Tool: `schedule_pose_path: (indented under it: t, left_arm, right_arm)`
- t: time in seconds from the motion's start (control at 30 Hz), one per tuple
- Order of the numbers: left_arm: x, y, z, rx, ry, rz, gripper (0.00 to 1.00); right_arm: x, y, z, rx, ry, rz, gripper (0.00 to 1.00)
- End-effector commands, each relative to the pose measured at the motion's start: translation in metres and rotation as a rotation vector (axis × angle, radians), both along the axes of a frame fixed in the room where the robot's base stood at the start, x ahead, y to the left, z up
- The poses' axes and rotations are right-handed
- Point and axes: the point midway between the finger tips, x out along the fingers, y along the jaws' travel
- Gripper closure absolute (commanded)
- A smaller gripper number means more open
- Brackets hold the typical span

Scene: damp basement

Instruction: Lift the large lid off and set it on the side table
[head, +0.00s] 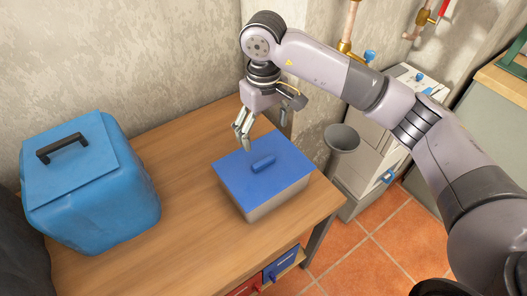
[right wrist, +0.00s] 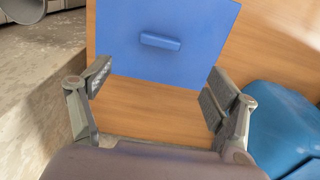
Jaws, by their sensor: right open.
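A flat blue lid (head: 240,175) with a raised bar handle (head: 263,163) lies on a beige box (head: 275,203) on the wooden table (head: 165,255). The lid also shows in the right wrist view (right wrist: 200,30), with its handle (right wrist: 160,41) beyond the fingertips. My right gripper (head: 243,138) is open and empty, pointing down near the lid's back edge, on the wall side of the handle. It does not appear to touch the lid. My left gripper is not in view. I cannot tell which surface is the side table.
A blue cooler (head: 90,205) with a black handle stands at the table's left. A grey funnel (head: 341,138) and a pale cabinet unit (head: 365,155) are right of the table. A wood-topped cabinet (head: 505,80) stands at far right.

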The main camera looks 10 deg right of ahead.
Motion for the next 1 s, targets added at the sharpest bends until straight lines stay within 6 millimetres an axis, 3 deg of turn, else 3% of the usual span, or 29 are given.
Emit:
schedule_pose_path:
  t: [0.3, 0.5, 0.7, 1.0]
  left_arm:
    - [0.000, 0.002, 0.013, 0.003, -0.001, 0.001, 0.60]
    - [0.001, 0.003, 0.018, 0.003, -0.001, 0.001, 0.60]
    - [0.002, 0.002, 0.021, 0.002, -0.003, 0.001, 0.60]
    - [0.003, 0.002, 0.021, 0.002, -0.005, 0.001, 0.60]
  right_arm:
    - [-0.002, 0.000, -0.064, 0.002, 0.005, -0.001, 0.18]
    - [-0.001, 0.001, -0.096, 0.002, 0.003, -0.001, 0.18]
    - [0.000, 0.001, -0.113, 0.003, 0.001, -0.001, 0.18]
    - [0.000, 0.001, -0.116, 0.003, -0.001, 0.000, 0.18]
